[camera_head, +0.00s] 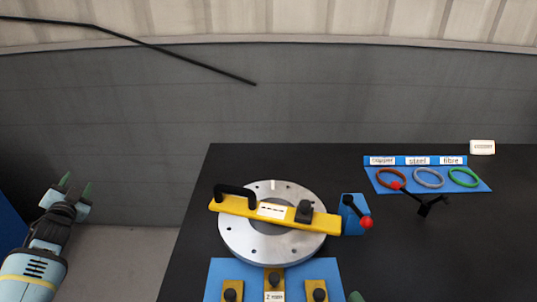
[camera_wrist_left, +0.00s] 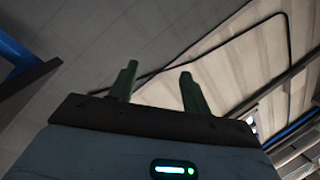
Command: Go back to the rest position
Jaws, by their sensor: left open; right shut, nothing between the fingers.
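My left gripper (camera_head: 76,186) is at the left in the head view, out beyond the table's left edge. Its two green fingers stand apart with nothing between them, and they also show spread in the left wrist view (camera_wrist_left: 158,70). Of my right gripper (camera_head: 355,297) only a green tip shows at the bottom edge of the head view, close to the right of the blue pad; the rest is out of frame. It is shut and holds nothing that I can see.
The black table (camera_head: 440,260) carries a round metal flange (camera_head: 245,245) with a yellow bar (camera_head: 240,207) across it. A blue pad (camera_head: 215,283) with yellow blocks lies in front. A blue board (camera_head: 480,186) holds copper, steel and green rings.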

